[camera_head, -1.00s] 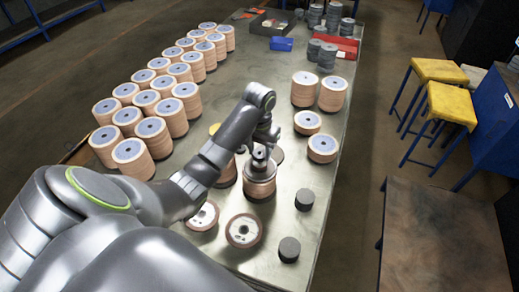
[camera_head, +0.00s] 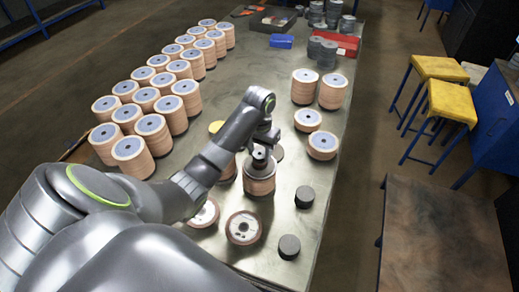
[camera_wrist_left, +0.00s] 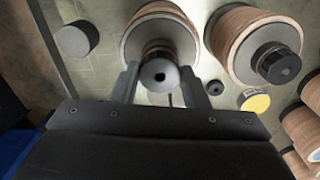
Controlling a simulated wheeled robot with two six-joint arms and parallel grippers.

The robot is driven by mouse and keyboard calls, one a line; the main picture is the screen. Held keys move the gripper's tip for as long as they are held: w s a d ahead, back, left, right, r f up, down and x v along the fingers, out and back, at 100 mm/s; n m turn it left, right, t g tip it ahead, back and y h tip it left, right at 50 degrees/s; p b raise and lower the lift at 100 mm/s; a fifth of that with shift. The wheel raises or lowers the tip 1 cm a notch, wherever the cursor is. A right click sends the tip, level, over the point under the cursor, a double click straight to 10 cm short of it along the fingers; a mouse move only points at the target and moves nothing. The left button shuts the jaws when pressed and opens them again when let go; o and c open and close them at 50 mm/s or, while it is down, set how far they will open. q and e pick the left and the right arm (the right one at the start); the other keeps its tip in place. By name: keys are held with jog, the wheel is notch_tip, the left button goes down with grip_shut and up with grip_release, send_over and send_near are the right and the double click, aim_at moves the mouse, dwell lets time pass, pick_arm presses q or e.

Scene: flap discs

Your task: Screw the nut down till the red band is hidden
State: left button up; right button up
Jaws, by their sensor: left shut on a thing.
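A stack of flap discs (camera_head: 259,185) stands on the metal table below my left gripper; its grey top disc shows in the wrist view (camera_wrist_left: 133,48). My left gripper (camera_head: 262,146) reaches down over the stack's middle. In the wrist view its two fingers (camera_wrist_left: 161,88) are shut on the round grey nut (camera_wrist_left: 160,75), which has a dark hole in its centre. The nut sits above the disc stack's centre. My right gripper is not in view.
A second stack with a dark hub (camera_wrist_left: 277,63) and a yellow-topped disc (camera_wrist_left: 254,101) are close by. Loose discs (camera_head: 243,227) and dark cylinders (camera_head: 289,246) lie at the front. Rows of disc stacks (camera_head: 133,152) fill the left side. The table's right edge is near.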

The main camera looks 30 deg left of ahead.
pick_arm(q)
jog(key=shift+f, duration=0.35)
dwell(0.7)
jog(key=o, duration=1.1)
jog(key=shift+c, duration=0.2)
